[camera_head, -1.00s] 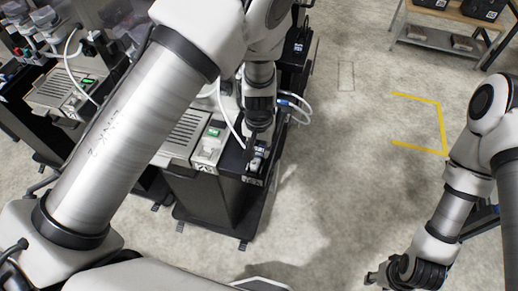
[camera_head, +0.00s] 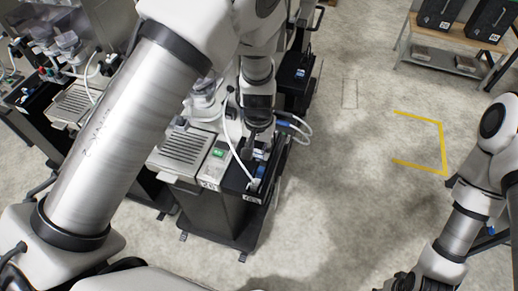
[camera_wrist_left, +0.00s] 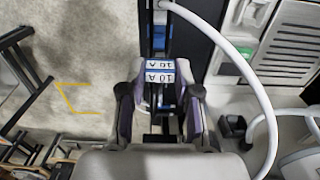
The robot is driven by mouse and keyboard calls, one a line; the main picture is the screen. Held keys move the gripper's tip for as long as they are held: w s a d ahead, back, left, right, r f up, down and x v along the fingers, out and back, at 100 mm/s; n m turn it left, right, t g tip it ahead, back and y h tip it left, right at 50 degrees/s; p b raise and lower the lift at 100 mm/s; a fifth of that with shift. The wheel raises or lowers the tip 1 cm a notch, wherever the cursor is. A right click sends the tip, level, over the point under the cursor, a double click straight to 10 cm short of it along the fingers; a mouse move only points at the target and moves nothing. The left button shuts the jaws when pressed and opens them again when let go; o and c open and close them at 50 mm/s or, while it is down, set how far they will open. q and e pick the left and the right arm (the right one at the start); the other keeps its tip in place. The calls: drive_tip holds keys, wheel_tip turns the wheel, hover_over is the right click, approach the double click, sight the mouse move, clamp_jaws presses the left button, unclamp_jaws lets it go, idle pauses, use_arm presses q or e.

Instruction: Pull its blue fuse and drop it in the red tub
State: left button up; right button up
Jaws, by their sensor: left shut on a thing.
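A blue fuse (camera_wrist_left: 160,72) with a white "10 A" label is between the fingers of my left gripper (camera_wrist_left: 160,98) in the left wrist view. The gripper is shut on it. In the head view my left gripper (camera_head: 260,138) points down over the black side panel (camera_head: 237,178) of the nearest dispenser, and its fingertips hide most of the fuse. I cannot tell whether the fuse is clear of its socket. My right gripper (camera_head: 403,283) is at the bottom edge, partly cut off and apart from everything. I see no red tub.
The dispenser has a green-lit display (camera_head: 218,153) and a grey grille (camera_head: 184,146). A white hose (camera_head: 231,125) loops beside my left gripper. More dispensers stand at left. Open floor with a yellow corner mark (camera_head: 442,145) lies at right, and a shelf (camera_head: 458,38) with black boxes stands behind.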

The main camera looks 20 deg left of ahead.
sight(259, 152)
use_arm(q)
drive_tip(key=shift+s+d+r, duration=0.1)
drive_tip(key=shift+r, duration=0.25)
drive_tip(key=shift+r, duration=0.2)
drive_tip(key=shift+r, duration=0.45)
drive_tip(key=shift+r, duration=1.45)
